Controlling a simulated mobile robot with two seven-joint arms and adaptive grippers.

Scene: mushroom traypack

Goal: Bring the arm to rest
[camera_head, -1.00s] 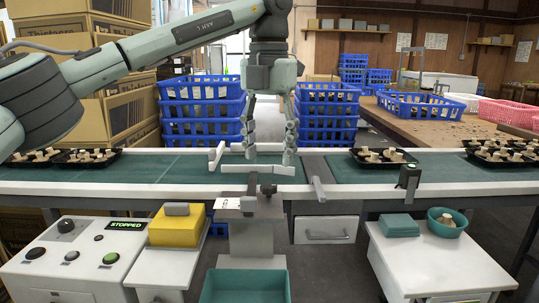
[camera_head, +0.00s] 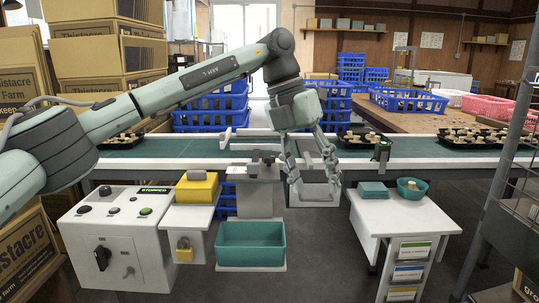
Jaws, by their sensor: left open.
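My left arm comes in from the left, and its gripper (camera_head: 312,180) hangs over the front edge of the conveyor, to the right of the small grey stand. Its fingers point down and are apart, with nothing between them. My right gripper is not in view. Black trays of mushrooms sit on the green conveyor belt (camera_head: 190,148). One tray (camera_head: 358,146) is right of the gripper, another (camera_head: 470,143) is at the far right, and one at the left is partly hidden behind my arm.
A control box (camera_head: 108,232) labelled STOPPED and a yellow box (camera_head: 197,188) stand at front left. A teal bin (camera_head: 250,243) sits low in the middle. A white side table (camera_head: 400,217) holds a teal bowl (camera_head: 411,190). A metal rack (camera_head: 505,235) stands at right. Blue crates are stacked behind the belt.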

